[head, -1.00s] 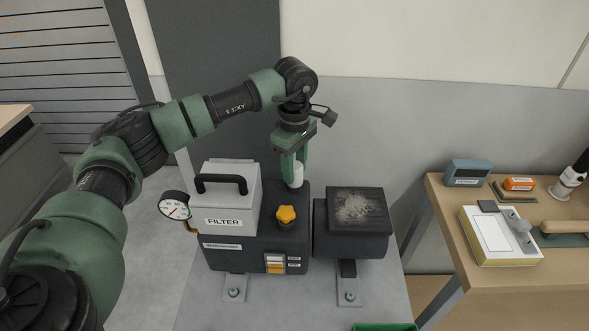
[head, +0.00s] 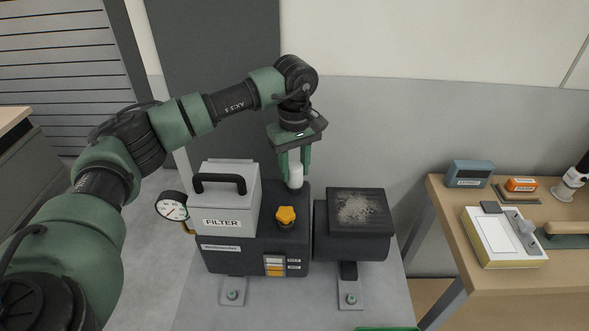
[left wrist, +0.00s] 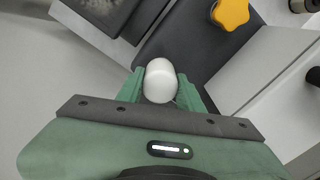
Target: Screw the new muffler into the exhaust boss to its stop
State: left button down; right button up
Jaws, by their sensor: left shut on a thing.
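The new muffler (head: 296,175) is a white cylinder standing upright at the back of the dark pump body (head: 232,258). My left gripper (head: 295,168) points down from above with its green fingers shut on the muffler. In the left wrist view the muffler's rounded white top (left wrist: 161,81) sits between the two fingers (left wrist: 160,88). The exhaust boss is hidden beneath the muffler, so I cannot tell how deep it sits. My right gripper is not in view.
A yellow knob (head: 286,216) stands just in front of the muffler. A grey FILTER box (head: 226,200) with a black handle and a gauge (head: 172,206) are to its left. The motor (head: 350,240) is at right. A wooden bench (head: 500,276) with several items stands further right.

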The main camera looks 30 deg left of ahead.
pick_arm(q)
jog(key=shift+m, duration=0.6)
jog(key=shift+f, duration=0.1)
jog(key=shift+m+b, duration=0.35)
jog(key=shift+m, duration=1.45)
jog(key=c, duration=0.8)
grip_release()
jog(key=shift+c, duration=0.2)
notch_tip(320, 180, up, 8)
jog(key=shift+f+b, duration=0.1)
jog(key=shift+b, duration=0.65)
